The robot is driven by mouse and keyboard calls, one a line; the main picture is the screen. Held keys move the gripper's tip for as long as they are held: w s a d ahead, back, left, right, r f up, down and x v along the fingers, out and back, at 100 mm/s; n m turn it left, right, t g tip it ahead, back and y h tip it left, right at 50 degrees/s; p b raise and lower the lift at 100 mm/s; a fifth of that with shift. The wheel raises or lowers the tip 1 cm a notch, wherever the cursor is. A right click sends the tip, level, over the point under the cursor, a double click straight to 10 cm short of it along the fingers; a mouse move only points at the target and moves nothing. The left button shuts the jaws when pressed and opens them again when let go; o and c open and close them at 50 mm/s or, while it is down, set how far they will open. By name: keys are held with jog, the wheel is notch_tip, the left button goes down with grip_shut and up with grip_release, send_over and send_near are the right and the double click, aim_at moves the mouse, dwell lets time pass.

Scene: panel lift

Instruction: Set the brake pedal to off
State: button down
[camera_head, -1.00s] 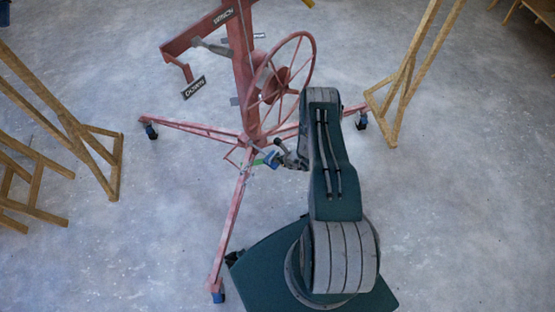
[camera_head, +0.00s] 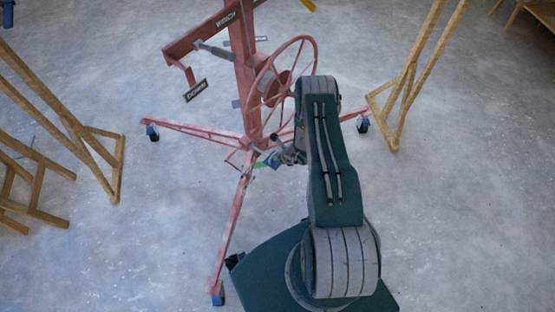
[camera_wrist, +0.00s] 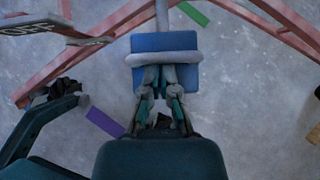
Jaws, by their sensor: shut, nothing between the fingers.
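The brake pedal (camera_wrist: 180,44) shows in the wrist view as a blue plate on a grey stem, with a grey bar across it. In the head view the pedal area at the foot of the red lift (camera_head: 244,100) is mostly hidden by my gripper (camera_head: 270,160). My gripper also shows in the wrist view (camera_wrist: 164,78), shut and empty. Its fingertips overlap the lower part of the blue plate, by the grey bar; I cannot tell whether they touch. A tilted sign (camera_wrist: 45,27), apparently lettered OFF, is at the upper left.
The lift has a red handwheel (camera_head: 284,85) above my gripper and spreading legs on casters. Wooden frames stand at left (camera_head: 75,130) and right (camera_head: 405,85). Coloured strips, including a purple one (camera_wrist: 104,122), lie around the pedal. The grey floor (camera_head: 160,240) at lower left is open.

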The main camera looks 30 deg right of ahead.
jog(key=shift+w+a+r, duration=0.1)
jog(key=shift+w+r, duration=0.2)
jog(key=shift+r, duration=0.3)
jog(key=g, duration=0.1)
jog(key=r+g+h, duration=0.1)
jog(key=shift+w+a+r+g, duration=0.2)
jog(key=shift+w+r+g, duration=0.1)
jog(key=shift+w+g, duration=0.1)
jog(key=shift+w+a+r, duration=0.15)
jog(key=shift+w+r, duration=0.25)
jog(key=shift+r, duration=0.25)
jog(key=shift+r, duration=0.1)
jog(key=shift+r, duration=0.1)
jog(key=shift+r, duration=0.3)
jog(key=v, duration=0.9)
jog(key=shift+w+a+r, duration=0.15)
jog(key=shift+w+a, duration=0.05)
jog(key=shift+w, duration=0.05)
